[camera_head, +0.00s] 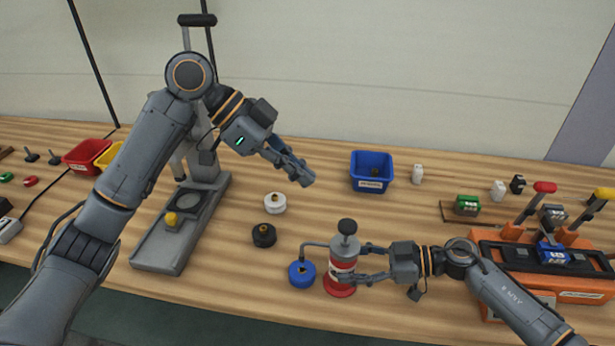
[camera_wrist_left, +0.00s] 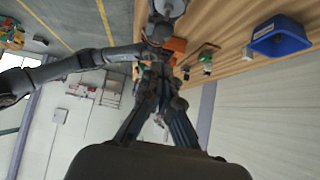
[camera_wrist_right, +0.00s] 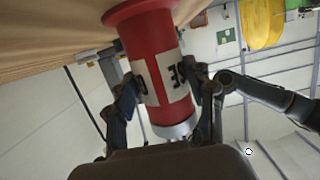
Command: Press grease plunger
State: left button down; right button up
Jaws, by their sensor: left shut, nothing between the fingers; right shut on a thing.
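The grease pump (camera_head: 341,272) is a red cylinder with a pale label, standing upright on the bench. Its dark plunger knob (camera_head: 347,227) is on top. A thin pipe runs from it to a blue round cup (camera_head: 301,273) on its left. My right gripper (camera_head: 362,263) is shut around the red body from the right; the right wrist view shows its fingers on both sides of the red cylinder (camera_wrist_right: 152,62). My left gripper (camera_head: 306,178) is shut and empty, in the air above and left of the plunger knob. It also shows in the left wrist view (camera_wrist_left: 160,92).
A blue bin (camera_head: 371,186) stands behind the pump. A white ring-like part (camera_head: 275,203) and a black one (camera_head: 264,235) lie to its left. A grey press stand (camera_head: 165,240) is further left. An orange fixture (camera_head: 490,255) with levers is at right.

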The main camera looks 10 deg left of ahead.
dwell(0.5)
pick_arm(q)
notch_tip(320, 180, up, 3)
jog(key=shift+f, duration=0.1)
jog(key=shift+d, duration=0.1)
send_over(353, 225)
jog(key=a, duration=0.3)
jog(key=f, duration=0.7)
jog(key=shift+d, duration=0.2)
notch_tip(353, 225, down, 3)
jog(key=shift+r, duration=0.1)
jog(key=shift+f, duration=0.7)
